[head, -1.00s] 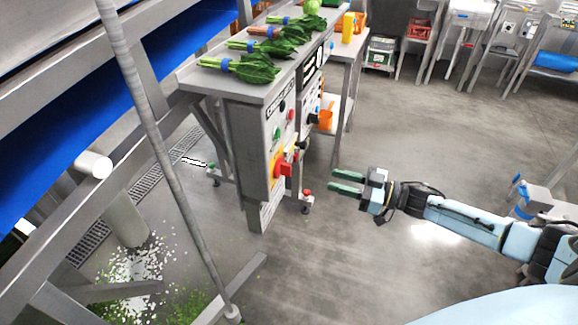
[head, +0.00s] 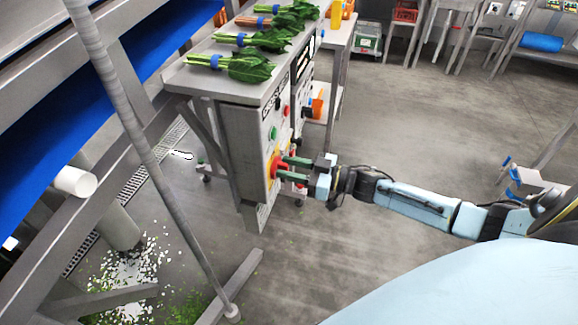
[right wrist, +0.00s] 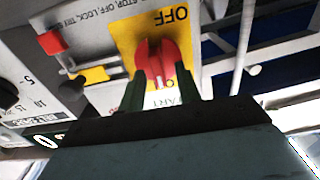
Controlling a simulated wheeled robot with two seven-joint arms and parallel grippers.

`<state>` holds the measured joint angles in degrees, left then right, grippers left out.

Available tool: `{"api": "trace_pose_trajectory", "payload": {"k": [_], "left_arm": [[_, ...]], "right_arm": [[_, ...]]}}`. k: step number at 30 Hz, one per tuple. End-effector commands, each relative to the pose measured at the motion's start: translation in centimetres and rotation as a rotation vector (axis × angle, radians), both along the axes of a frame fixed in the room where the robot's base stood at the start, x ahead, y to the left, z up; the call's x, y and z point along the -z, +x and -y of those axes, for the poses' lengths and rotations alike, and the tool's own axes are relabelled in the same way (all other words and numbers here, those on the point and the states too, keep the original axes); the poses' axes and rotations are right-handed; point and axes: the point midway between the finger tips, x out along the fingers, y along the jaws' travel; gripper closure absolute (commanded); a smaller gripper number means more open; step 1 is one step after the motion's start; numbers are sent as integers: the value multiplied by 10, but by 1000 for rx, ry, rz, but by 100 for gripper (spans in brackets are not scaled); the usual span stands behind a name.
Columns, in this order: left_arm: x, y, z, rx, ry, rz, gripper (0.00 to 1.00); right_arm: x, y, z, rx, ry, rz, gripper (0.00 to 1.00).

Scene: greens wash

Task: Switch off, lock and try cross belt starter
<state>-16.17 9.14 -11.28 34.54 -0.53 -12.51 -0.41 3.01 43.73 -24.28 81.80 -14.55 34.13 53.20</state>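The cross belt starter (head: 247,135) is a grey cabinet under the bench top, with buttons on its front. Its red rotary handle (right wrist: 157,62) sits on a yellow plate (right wrist: 128,32) marked OFF; in the head view the yellow plate (head: 271,168) is partly hidden by my gripper. My right gripper (head: 285,169) is at the handle. In the right wrist view its two green fingers (right wrist: 161,92) are apart, one on each side of the handle's lower part; I cannot tell whether they touch it. No lock is clearly seen. My left gripper is not in view.
Bunches of leafy greens (head: 245,65) lie on the bench top. A red block (right wrist: 53,42) and a dial (right wrist: 8,95) are beside the plate. A slanted grey pole (head: 150,160) stands at left.

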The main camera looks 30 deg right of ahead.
Motion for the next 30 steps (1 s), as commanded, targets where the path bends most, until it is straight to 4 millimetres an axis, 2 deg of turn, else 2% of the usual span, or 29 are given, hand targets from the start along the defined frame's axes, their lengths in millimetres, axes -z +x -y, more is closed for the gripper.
{"api": "trace_pose_trajectory", "payload": {"k": [3, 10, 20, 30], "left_arm": [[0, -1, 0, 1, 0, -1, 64], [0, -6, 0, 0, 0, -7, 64], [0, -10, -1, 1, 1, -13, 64], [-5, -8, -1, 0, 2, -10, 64]], "right_arm": [[0, 0, 0, 0, 1, 1, 69], [0, 0, 0, 0, 1, 1, 99], [0, 0, 0, 0, -13, 12, 100], [-1, -1, -1, 0, -151, 131, 100]]}}
